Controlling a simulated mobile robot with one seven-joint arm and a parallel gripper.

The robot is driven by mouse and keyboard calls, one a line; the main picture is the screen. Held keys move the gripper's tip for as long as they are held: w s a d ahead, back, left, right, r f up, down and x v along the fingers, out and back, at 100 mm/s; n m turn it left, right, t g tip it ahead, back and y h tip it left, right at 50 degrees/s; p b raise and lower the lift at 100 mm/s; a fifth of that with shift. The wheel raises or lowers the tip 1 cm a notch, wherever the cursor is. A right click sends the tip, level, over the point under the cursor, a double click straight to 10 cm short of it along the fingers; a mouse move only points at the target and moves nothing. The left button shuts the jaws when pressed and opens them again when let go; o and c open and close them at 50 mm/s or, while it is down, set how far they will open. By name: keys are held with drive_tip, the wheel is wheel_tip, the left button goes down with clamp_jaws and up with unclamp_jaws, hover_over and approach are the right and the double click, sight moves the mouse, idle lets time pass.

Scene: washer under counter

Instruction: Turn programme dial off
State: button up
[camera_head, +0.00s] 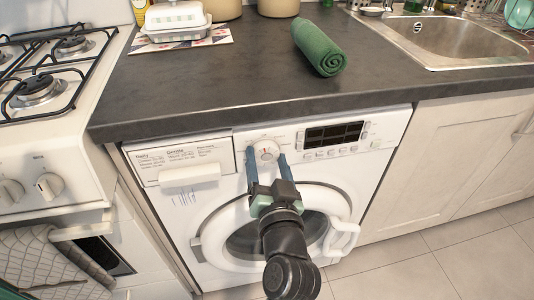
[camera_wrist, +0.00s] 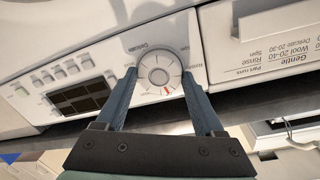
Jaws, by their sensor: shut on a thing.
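The programme dial (camera_head: 266,151) is a round white knob on the washer's front panel, left of the dark display. In the wrist view the dial (camera_wrist: 159,70) shows a red mark at its lower right edge, with small printed words around it. My gripper (camera_head: 266,164) reaches up to it from below, with one blue finger on each side. In the wrist view my gripper (camera_wrist: 160,75) has its fingertips at the dial's two sides, shut on it. The washer (camera_head: 190,225) stands under the counter with its round door closed.
A dark counter (camera_head: 230,75) overhangs the washer, close above the dial. A rolled green towel (camera_head: 320,48) lies on it. The detergent drawer (camera_head: 190,176) is left of the dial, and the door handle (camera_head: 342,238) juts out at lower right. A stove (camera_head: 45,110) stands left.

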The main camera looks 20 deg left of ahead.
drive_tip(key=shift+m+p, duration=0.45)
drive_tip(key=shift+m, duration=0.35)
drive_tip(key=o, duration=1.4)
drive_tip(key=v, duration=1.3)
drive_tip(key=shift+w, duration=0.1)
